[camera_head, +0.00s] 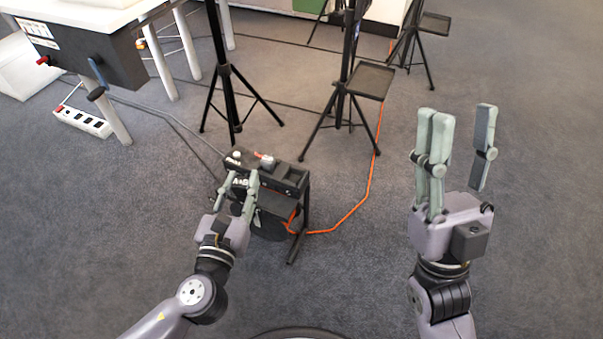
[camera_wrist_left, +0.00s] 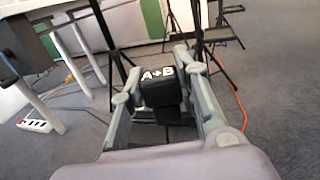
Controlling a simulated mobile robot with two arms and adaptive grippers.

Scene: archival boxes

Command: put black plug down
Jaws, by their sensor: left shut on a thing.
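My left gripper (camera_head: 239,180) is in the lower left-middle of the head view, in front of a black stand. It is shut on the black plug (camera_wrist_left: 160,86), a dark block with white "A" and "B" lettering on it. In the left wrist view the plug sits between the two fingers. In the head view the fingers partly hide the plug (camera_head: 240,183). I cannot tell whether the plug touches the stand behind it. My right gripper (camera_head: 460,125) is open and empty, above the carpet on the right.
The black stand (camera_head: 285,178) with small items on top stands just beyond my left gripper. An orange cable (camera_head: 350,212) runs from it across the carpet. Tripods (camera_head: 341,90) stand behind. A white power strip (camera_head: 82,121) lies at the left. The carpet on the right is clear.

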